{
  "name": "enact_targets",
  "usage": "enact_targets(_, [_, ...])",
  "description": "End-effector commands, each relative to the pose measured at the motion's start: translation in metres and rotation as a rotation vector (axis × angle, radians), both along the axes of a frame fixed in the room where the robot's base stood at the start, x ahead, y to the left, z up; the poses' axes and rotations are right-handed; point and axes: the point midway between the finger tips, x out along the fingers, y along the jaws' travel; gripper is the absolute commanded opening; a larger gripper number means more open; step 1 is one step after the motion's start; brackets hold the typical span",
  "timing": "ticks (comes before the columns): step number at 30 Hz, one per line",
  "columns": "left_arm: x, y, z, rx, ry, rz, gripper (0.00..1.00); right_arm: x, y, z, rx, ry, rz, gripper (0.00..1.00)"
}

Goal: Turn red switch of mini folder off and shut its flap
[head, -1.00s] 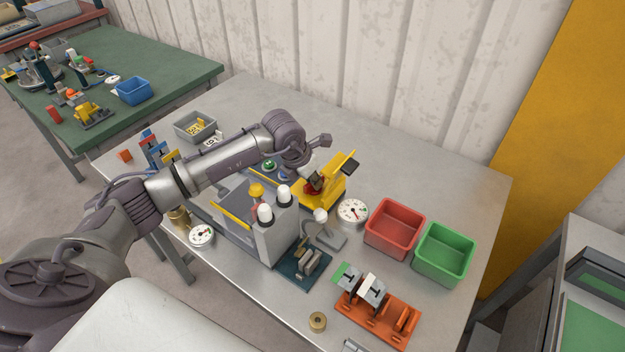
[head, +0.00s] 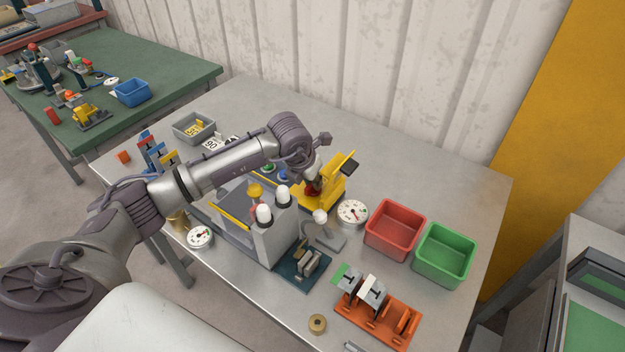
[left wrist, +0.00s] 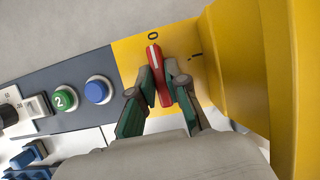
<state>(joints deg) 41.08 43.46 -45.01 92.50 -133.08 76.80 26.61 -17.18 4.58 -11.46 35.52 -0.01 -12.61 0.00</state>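The yellow machine (head: 335,192) with the red switch stands mid-table in the head view. A raised yellow part with a black end (head: 350,164) sticks up from it. In the left wrist view the red switch (left wrist: 154,58) sits on a yellow panel (left wrist: 130,52), its tip pointing at the "0" mark; the "I" mark lies to its right. My left gripper (left wrist: 160,82) has its fingers on either side of the switch and appears shut on it. In the head view my left wrist partly hides the switch. My right gripper is not in view.
A grey machine block (head: 277,240) with white domes stands in front. A green button (left wrist: 63,100) and a blue button (left wrist: 98,90) lie beside the yellow panel. A tall yellow wall (left wrist: 255,60) rises close on the right. A dial (head: 352,213) and red bin (head: 395,228) stand right.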

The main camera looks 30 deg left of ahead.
Motion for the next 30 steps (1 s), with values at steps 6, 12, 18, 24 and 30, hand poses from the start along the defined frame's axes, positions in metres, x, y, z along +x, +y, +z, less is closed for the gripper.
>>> enact_targets(6, [0.0,0.0,0.0,-0.001,-0.001,0.001,0.4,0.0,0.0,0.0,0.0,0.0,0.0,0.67])
enact_targets(12, [0.0,0.0,0.0,0.0,0.0,0.0,0.4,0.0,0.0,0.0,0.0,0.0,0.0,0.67])
enact_targets(18, [-0.005,0.001,0.016,-0.001,-0.003,0.0,0.4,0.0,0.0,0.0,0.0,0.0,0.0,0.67])
enact_targets(24, [-0.021,0.003,0.055,0.001,-0.006,-0.001,0.4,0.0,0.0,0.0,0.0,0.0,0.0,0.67])
enact_targets(30, [-0.036,0.006,0.09,0.001,-0.004,0.001,0.4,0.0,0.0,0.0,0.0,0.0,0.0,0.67])
